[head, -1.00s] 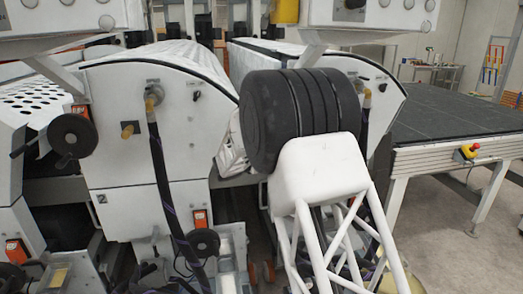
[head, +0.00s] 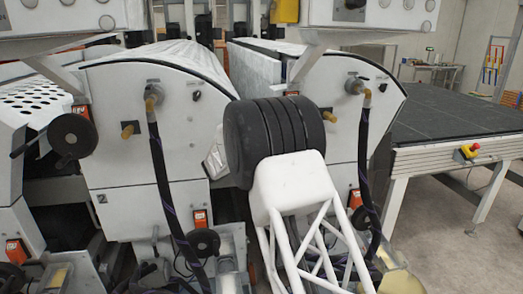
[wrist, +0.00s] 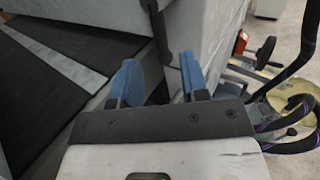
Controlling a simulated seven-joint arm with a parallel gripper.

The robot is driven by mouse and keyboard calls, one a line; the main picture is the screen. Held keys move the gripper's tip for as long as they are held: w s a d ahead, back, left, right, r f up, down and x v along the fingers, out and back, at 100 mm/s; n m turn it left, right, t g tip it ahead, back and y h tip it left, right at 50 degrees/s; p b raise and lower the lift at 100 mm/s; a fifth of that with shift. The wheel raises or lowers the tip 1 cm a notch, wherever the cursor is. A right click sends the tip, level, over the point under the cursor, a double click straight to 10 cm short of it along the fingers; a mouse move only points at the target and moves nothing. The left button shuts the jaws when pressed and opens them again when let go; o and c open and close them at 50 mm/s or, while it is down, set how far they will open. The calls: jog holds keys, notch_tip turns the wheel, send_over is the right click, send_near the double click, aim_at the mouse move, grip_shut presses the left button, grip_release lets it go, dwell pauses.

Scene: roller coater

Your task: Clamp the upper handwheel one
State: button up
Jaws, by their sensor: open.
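A black upper handwheel (head: 72,135) with a side handle stands on the left of the machine in the head view, beside an orange-red indicator (head: 82,110). Lower handwheels show at the middle unit (head: 203,243) and the right unit (head: 366,218). In the wrist view, a dark handwheel (wrist: 265,52) with a red indicator (wrist: 240,42) is at the upper right, apart from my gripper; I cannot tell which one it is. My gripper (wrist: 157,75) is open, with two blue fingers and nothing between them. In the head view my arm hides the gripper.
White machine panels (head: 140,85) carry brass fittings and hanging black hoses (head: 165,180). In the wrist view, a pale panel (wrist: 200,35) stands close beyond the fingertips. A dark conveyor table (head: 450,112) stands at the right. A hose (wrist: 290,125) loops at the wrist view's right.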

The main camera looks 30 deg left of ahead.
jog(key=shift+w+d, duration=0.25)
jog(key=shift+w, duration=0.95)
jog(key=shift+w+d, duration=0.25)
jog(key=shift+w, duration=0.9)
jog(key=shift+w+d, duration=0.25)
jog(key=shift+w, duration=0.95)
grip_shut()
